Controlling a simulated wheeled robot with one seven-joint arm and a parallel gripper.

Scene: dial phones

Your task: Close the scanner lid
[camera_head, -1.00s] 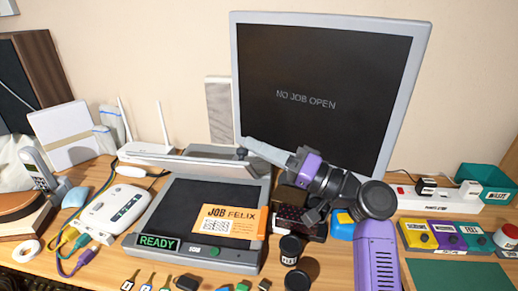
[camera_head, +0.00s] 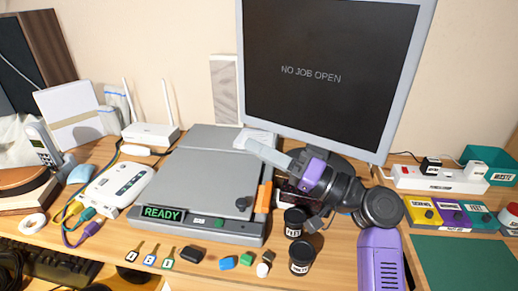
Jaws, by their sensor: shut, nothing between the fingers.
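The grey scanner (camera_head: 205,226) stands on the desk left of the monitor, with a green READY display on its front. Its lid (camera_head: 200,175) lies down flat over the scanner bed, and a dark knob (camera_head: 242,204) sits near its front right corner. The orange job card (camera_head: 263,197) shows only as a strip at the scanner's right side; the rest is hidden by the lid. My gripper (camera_head: 254,149) is shut and empty. It is above the scanner's back right area, away from the knob; I cannot tell whether it touches the lid.
The monitor (camera_head: 330,75) stands behind my arm. Dark jars (camera_head: 294,222) stand right of the scanner. Small keys and coloured blocks (camera_head: 227,263) lie in front. A white router (camera_head: 150,133) and a white box with cables (camera_head: 118,187) are to the left.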

